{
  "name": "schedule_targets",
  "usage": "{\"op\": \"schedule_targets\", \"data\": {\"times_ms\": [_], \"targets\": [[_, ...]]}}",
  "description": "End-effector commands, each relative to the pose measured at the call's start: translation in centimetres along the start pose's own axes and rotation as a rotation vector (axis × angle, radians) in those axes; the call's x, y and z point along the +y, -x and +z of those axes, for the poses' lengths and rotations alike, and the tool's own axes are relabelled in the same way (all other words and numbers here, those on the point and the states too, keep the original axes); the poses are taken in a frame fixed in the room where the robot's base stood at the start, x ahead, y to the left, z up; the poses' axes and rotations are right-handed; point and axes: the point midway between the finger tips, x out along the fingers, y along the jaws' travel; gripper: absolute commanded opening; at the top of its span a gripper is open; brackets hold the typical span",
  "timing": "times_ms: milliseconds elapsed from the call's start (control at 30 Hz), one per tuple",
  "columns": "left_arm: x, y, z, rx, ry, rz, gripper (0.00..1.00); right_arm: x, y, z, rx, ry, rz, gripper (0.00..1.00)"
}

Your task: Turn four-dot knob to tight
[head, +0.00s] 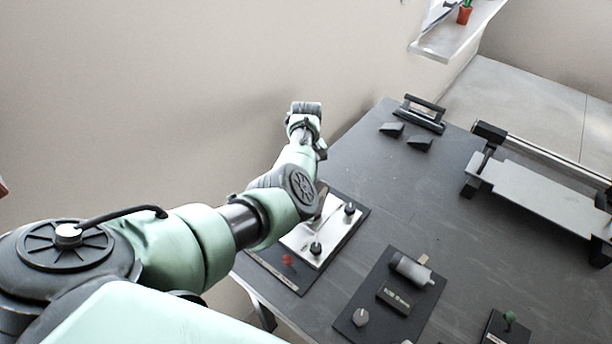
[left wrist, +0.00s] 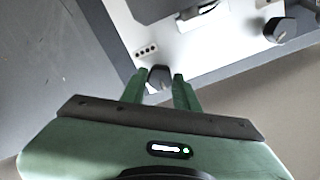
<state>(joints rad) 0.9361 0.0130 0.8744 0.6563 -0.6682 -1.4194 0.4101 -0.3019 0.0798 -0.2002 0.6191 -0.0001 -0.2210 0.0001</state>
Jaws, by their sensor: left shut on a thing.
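A black knob (left wrist: 159,77) stands on a pale metal panel (left wrist: 118,18) next to a small label with four dots (left wrist: 146,50) in the left wrist view. My left gripper (left wrist: 160,84) has its two green fingers on either side of this knob and is shut on it. A second black knob (left wrist: 281,30) is to the right on the same panel. In the head view the panel (head: 301,243) lies on a dark base, with two black knobs (head: 350,208) (head: 316,248) visible. My arm hides the panel's far left part and the gripped knob there. My right gripper is out of view.
The dark table (head: 405,200) carries a board with a grey cylinder (head: 411,268) and a small knob (head: 360,317). A grey slide-like fixture (head: 535,195) is at right, and a black handle (head: 422,112) with wedges at the back. The table's middle is clear.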

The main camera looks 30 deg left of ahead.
Motion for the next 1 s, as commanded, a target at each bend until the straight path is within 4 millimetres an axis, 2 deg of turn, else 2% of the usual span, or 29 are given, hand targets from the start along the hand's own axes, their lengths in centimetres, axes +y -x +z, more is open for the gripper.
{"op": "schedule_targets", "data": {"times_ms": [400,1000], "targets": [[-0.1,0.2,0.0,-0.001,-0.380,-0.003,0.00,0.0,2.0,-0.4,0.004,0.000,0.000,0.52],[0.0,0.1,0.0,0.000,-0.917,-0.002,0.00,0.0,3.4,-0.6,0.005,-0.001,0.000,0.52]]}}
